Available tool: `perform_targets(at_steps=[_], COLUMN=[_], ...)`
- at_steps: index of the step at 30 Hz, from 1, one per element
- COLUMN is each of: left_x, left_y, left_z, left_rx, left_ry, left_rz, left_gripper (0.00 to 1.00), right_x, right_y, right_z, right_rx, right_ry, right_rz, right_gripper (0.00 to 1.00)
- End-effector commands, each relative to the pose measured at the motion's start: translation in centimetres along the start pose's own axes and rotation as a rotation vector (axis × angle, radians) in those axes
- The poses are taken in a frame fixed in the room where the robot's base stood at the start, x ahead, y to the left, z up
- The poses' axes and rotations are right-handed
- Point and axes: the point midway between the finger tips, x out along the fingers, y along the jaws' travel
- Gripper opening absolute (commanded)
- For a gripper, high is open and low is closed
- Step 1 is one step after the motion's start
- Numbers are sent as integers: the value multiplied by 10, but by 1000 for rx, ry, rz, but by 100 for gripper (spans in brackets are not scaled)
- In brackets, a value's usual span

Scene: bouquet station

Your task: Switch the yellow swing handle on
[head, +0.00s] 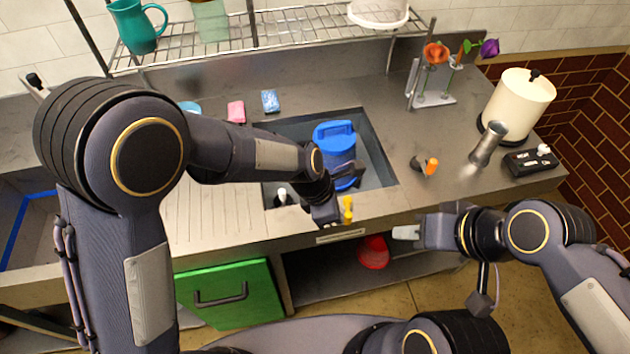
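The yellow swing handle (347,208) stands at the counter's front edge, below the sink, just above a small label plate. My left gripper (326,212) is just to the left of the handle, pointing down. Its fingers are partly hidden by its own wrist, and I cannot tell whether it touches the handle. My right gripper (405,232) is in front of the counter, to the right of the handle and apart from it. Its pale fingertips point left, and their gap cannot be made out.
The sink (385,165) holds a blue jug (336,147). An orange-tipped knob (431,166), a metal cylinder (489,144) and a black control box (530,161) stand to the right. A flower holder (436,98) is behind. A green door (230,293) and red bowl (373,252) are below.

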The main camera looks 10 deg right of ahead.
Motion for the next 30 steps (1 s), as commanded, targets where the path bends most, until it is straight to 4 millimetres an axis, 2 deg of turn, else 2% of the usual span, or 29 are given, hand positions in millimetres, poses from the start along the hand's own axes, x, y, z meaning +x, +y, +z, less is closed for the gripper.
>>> perform_targets(at_steps=[24, 30], left_x=[2, -3], left_y=[-3, 4], left_z=[4, -8], left_rx=[4, 2], left_ry=[0, 0], left_rz=[-1, -1], left_gripper=[0, 0], right_x=[-4, -5], right_y=[-2, -2], right_z=[-2, -2], right_rx=[0, 0], right_ry=[0, 0], right_rz=[0, 0], right_gripper=[36, 36])
